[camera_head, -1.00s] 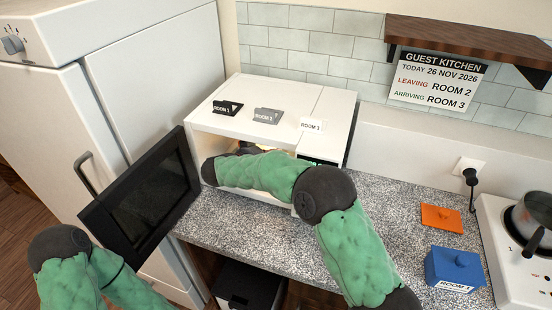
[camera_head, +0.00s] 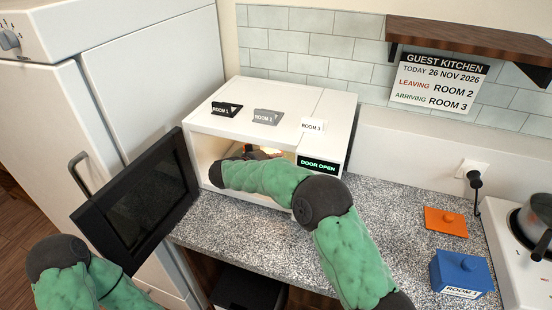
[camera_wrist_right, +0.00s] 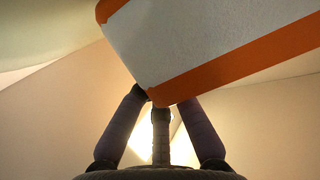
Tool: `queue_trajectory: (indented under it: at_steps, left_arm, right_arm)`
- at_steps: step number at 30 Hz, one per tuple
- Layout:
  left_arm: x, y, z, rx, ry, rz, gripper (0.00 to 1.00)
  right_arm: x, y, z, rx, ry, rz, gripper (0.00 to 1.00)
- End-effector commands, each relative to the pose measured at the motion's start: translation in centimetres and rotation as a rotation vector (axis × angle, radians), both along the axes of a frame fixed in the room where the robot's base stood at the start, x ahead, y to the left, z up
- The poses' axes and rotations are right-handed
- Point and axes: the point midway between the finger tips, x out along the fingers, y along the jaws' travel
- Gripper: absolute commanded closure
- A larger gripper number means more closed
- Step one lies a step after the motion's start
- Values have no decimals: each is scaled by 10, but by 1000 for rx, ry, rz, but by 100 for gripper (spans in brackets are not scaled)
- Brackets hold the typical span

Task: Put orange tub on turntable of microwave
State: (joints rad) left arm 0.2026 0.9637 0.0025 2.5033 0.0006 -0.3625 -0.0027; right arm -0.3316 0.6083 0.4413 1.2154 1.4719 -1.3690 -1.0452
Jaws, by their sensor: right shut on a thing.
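The orange tub (camera_wrist_right: 235,64) fills the upper part of the right wrist view, tilted in that picture, with a broad white face between orange bands. My right gripper's fingers (camera_wrist_right: 160,100) meet at its lower edge and are shut on it. In the head view, my right arm reaches through the open front of the white microwave (camera_head: 335,112). The right gripper (camera_head: 262,153) is inside, mostly hidden by my forearm, with a small orange patch beside it. The turntable is hidden. My left arm shows at the lower left, but its gripper is out of frame.
The black microwave door (camera_head: 140,205) stands open at the left, near the fridge. The display (camera_head: 318,165) reads DOOR OPEN. An orange lid (camera_head: 446,222) and a blue tub (camera_head: 460,274) lie on the right counter, beside the hob with a pot (camera_head: 535,215). Room tags stand on the microwave.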

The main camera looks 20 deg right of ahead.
Motion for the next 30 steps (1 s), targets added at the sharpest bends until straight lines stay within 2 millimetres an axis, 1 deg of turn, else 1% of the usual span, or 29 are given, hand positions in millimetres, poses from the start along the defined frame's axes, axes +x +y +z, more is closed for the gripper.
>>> queue_trajectory:
  at_steps: [2, 3, 4, 5, 17, 20, 23, 30]
  left_arm:
    - [0, 0, 3, 0, 0, 0, 60]
    - [0, 0, 2, 0, 0, 0, 60]
    - [0, 0, 2, 0, 0, 0, 60]
    - [0, 0, 2, 0, 0, 0, 60]
    - [0, 0, -1, 0, 0, 0, 60]
    - [0, 0, 3, 0, 0, 0, 60]
    - [0, 0, 9, 0, 0, 0, 60]
    - [0, 0, 24, 0, 0, 0, 60]
  right_arm:
    - [0, 0, -1, 0, -1, 0, 100]
    - [0, 0, -2, 0, 0, 0, 83]
    - [0, 0, -2, 0, 0, 0, 74]
    - [0, 0, -2, -1, 1, 0, 70]
    - [0, 0, 0, 0, 0, 0, 70]
    - [-5, 8, 5, -1, 3, 2, 70]
    - [-14, 22, 13, 1, 0, 3, 70]
    - [-39, 61, 30, -1, 1, 4, 70]
